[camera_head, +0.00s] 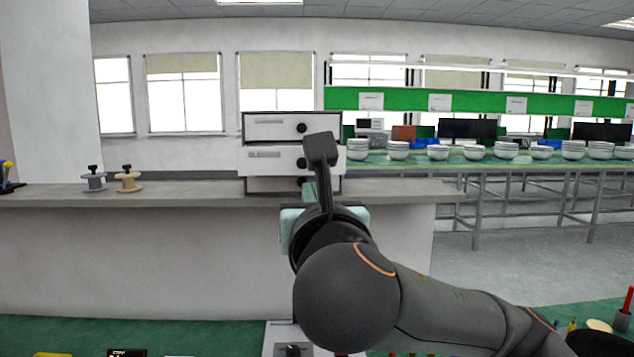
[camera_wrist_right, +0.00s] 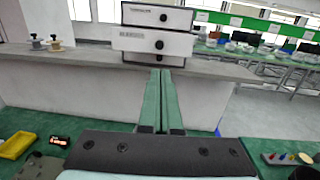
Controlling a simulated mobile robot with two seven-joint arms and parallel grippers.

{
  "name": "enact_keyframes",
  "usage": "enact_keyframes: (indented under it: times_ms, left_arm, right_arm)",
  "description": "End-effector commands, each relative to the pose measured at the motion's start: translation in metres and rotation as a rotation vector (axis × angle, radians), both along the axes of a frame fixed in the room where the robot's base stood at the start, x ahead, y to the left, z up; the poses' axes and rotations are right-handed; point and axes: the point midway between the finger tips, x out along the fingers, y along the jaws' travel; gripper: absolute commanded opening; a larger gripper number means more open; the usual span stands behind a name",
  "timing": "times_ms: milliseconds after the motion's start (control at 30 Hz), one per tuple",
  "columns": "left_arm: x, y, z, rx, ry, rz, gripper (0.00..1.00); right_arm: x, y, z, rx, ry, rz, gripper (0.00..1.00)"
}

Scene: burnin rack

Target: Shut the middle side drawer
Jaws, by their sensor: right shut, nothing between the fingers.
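A stack of white drawers stands on the grey counter, with black round knobs. The middle drawer (camera_head: 262,161) has a white front that juts out past the top drawer (camera_head: 275,127); it also shows in the right wrist view (camera_wrist_right: 143,42). The lowest drawer (camera_head: 262,186) is partly hidden. My right gripper (camera_head: 309,188) is in front of the stack, its fingers partly covered by my wrist. In the right wrist view its teal fingers (camera_wrist_right: 160,74) are together and empty, pointing toward the area below the middle drawer's front. I cannot tell whether they touch the stack. My left gripper is out of view.
Two spools (camera_head: 128,180) stand on the grey counter (camera_head: 200,194) left of the stack. Stacked white bowls (camera_head: 438,152) line a bench at the right.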

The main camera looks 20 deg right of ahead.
Motion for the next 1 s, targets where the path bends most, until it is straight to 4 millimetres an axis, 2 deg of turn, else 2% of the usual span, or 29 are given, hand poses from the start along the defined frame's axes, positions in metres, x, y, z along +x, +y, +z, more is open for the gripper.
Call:
enact_keyframes:
  times_ms: [133, 267, 700, 833, 1000]
  left_arm:
    - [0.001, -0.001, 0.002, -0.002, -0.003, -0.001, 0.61]
    - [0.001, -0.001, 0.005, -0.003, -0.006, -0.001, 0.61]
    - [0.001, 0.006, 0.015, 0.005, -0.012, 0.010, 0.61]
    - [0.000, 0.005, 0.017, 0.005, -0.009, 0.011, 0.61]
    - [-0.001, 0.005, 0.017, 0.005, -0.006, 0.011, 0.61]
  right_arm:
    - [0.005, 0.000, 0.000, 0.004, -0.009, 0.002, 0.00]
    - [0.022, -0.005, 0.001, 0.004, -0.007, -0.002, 0.00]
    - [0.109, -0.024, 0.007, 0.004, -0.006, -0.001, 0.00]
    - [0.124, -0.028, 0.008, 0.003, -0.008, 0.001, 0.00]
    - [0.134, -0.030, 0.008, 0.003, -0.008, 0.001, 0.00]
